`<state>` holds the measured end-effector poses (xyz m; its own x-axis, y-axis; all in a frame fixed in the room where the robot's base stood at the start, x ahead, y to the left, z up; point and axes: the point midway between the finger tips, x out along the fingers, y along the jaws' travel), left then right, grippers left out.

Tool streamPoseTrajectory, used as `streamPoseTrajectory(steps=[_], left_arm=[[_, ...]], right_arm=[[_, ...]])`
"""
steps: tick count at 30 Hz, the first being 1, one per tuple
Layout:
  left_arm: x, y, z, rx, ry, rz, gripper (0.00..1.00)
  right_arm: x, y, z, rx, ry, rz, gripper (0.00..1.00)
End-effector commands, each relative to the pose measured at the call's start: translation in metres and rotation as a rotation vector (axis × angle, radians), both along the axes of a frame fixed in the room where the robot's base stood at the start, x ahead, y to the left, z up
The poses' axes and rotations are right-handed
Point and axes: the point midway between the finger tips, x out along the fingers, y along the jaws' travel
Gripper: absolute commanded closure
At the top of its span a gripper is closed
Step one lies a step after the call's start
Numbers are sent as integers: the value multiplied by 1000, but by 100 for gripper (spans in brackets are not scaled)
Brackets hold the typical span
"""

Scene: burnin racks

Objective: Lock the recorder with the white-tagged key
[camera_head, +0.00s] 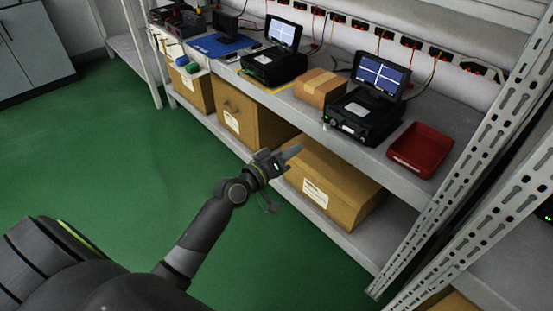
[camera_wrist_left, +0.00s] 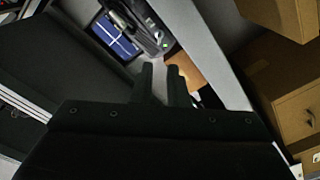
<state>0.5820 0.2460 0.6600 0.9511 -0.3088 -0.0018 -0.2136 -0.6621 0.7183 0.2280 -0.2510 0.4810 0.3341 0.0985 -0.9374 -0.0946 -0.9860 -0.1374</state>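One recorder (camera_head: 362,119), a black unit with a lit tilted screen (camera_head: 381,75), stands on the upper shelf at the right. A second recorder (camera_head: 272,66) like it stands farther left. A small pale spot (camera_head: 325,126) shows at the right recorder's front left corner; it is too small to tell whether it is a key or tag. My left gripper (camera_head: 291,154) is in front of the shelf, apart from the recorders. In the left wrist view its two fingers (camera_wrist_left: 162,82) show a narrow gap with nothing seen between them. A lit screen (camera_wrist_left: 117,36) shows beyond. My right gripper is out of view.
A red tray (camera_head: 420,146) lies right of the right recorder. A small carton (camera_head: 320,87) stands between the recorders. Large cardboard boxes (camera_head: 325,188) fill the lower shelf. A perforated rack post (camera_head: 470,150) rises at the right. The green floor (camera_head: 130,160) is clear.

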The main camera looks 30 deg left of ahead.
Motion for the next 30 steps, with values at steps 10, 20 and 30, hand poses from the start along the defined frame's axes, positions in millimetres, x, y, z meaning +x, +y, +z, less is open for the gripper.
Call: streamPoseTrajectory(steps=[10,20,30], left_arm=[[-46,15,-1,-1,2,0,86],[-50,16,0,-1,0,0,86],[-53,15,-4,10,12,-4,86]], right_arm=[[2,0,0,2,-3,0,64],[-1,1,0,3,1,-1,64],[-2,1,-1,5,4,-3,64]])
